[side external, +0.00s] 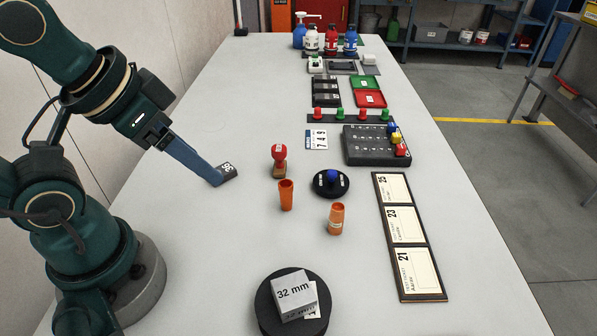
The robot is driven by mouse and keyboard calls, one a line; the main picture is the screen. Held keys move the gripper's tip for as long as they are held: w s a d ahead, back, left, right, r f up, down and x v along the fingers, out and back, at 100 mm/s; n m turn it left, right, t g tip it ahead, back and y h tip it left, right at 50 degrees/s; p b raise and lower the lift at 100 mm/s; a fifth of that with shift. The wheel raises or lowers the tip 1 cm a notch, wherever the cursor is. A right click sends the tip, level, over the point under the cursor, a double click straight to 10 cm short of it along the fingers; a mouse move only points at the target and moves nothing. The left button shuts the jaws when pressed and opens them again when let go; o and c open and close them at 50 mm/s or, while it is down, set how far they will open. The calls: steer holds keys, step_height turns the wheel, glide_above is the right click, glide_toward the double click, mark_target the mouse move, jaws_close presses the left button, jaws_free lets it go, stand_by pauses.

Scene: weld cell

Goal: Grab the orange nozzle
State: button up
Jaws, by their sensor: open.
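Two orange cup-like pieces stand upright on the white table, and I cannot tell for certain which is the nozzle. One plain orange piece (286,195) stands left of centre.
A red-topped stamp (279,161) and a round black holder with a blue knob (331,182) stand just behind the orange pieces. A black disc (264,306) with a 32 mm block (292,291) is in front. A card panel (408,239) lies right. Table between gripper and orange pieces is clear.

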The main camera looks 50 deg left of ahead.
steer(key=a+f+m+g+y, duration=0.2)
steer(key=a+m+y, duration=0.3)
steer(key=a, duration=0.2)
steer(key=m+t+y, duration=0.4)
steer(key=m+t, duration=0.2)
steer(key=m, duration=1.2)
glide_above(284, 192)
steer(key=a, duration=0.6)
step_height(284, 192, down, 5)
steer(key=d+f+m, duration=0.1)
steer(key=d+f+m+t, duration=0.1)
steer(key=m, duration=0.1)
steer(key=d+f+m+h, duration=0.1)
steer(key=d, duration=0.1)
steer(key=shift+w+f+t, duration=0.1)
steer(key=shift+w+t, duration=0.2)
steer(key=shift+w, duration=0.1)
steer(key=shift+s+d+f+m+h, duration=0.25)
steer(key=shift+d+f+m, duration=0.15)
steer(key=shift+f+m, duration=0.15)
steer(key=shift+s+d+f+m+h, duration=0.2)
steer(key=shift+d+f+m, duration=0.2)
steer(key=shift+f+m, duration=0.15)
steer(key=shift+s+d+f+m, duration=0.15)
steer(key=shift+d+f+m, duration=0.15)
steer(key=shift+f, duration=0.05)
steer(key=shift+x, duration=2.45)
steer(key=shift+r, duration=0.1)
